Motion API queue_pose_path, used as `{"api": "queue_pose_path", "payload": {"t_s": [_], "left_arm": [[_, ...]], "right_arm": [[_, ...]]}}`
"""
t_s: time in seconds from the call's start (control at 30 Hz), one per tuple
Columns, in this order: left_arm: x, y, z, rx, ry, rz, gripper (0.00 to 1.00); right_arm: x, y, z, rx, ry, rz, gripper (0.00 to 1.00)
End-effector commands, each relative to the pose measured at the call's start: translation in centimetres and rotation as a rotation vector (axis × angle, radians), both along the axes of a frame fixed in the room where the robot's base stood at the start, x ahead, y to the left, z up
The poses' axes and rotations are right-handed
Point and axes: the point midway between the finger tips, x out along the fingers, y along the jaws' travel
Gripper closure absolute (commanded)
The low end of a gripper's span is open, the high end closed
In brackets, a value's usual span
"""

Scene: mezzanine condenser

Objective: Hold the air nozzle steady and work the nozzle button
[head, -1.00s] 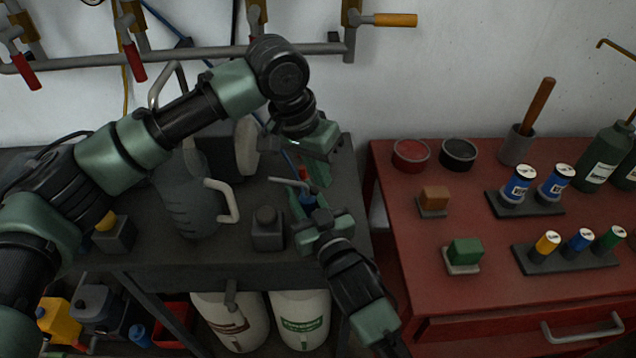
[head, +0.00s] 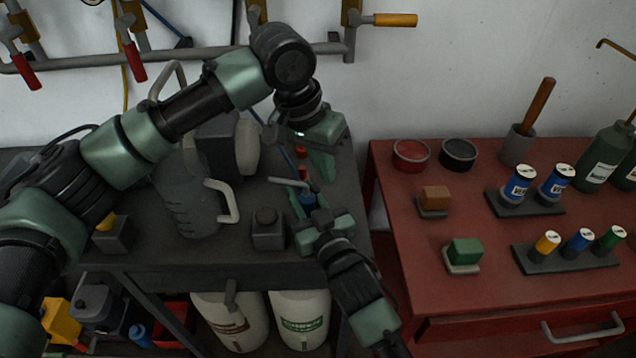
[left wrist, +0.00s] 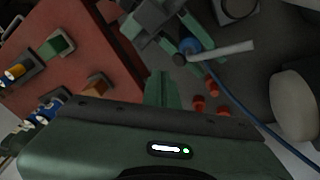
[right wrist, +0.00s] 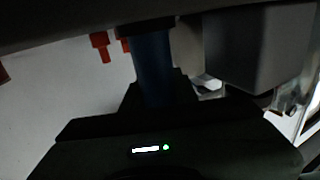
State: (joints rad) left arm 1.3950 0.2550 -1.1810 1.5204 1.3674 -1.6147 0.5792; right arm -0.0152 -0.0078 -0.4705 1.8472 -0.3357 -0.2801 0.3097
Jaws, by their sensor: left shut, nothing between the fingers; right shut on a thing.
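The air nozzle has a blue body (head: 307,201) and a pale grey tube (head: 288,183) that points left, above the right end of the dark bench. My right gripper (head: 317,222) is shut on the blue body, which stands between its fingers in the right wrist view (right wrist: 152,68). My left gripper (head: 323,170) is shut and empty, just behind the nozzle and apart from it. The left wrist view shows its closed fingers (left wrist: 160,88), the nozzle's blue body (left wrist: 191,46) and a dark round end (left wrist: 179,60). I cannot tell for certain which part is the button.
Red fittings (left wrist: 211,86) and a blue hose (left wrist: 252,117) lie close to the nozzle. A grey jug (head: 185,200) and a small dark block (head: 267,230) stand to its left. A red cabinet (head: 400,205) with cans and blocks stands to the right, across a gap.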

Motion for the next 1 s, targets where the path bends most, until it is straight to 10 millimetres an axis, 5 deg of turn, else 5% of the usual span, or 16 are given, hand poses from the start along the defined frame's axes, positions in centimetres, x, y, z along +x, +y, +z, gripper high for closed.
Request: {"api": "queue_pose_path", "payload": {"t_s": [0.7,1.0], "left_arm": [[0.2,-2.5,4.2,-0.001,-0.002,-0.001,1.00],[0.2,-2.5,4.3,0.000,0.000,0.000,1.00]], "right_arm": [[0.0,0.0,0.0,0.000,0.000,0.000,1.00],[0.0,0.0,0.0,0.000,0.000,0.000,1.00]]}}
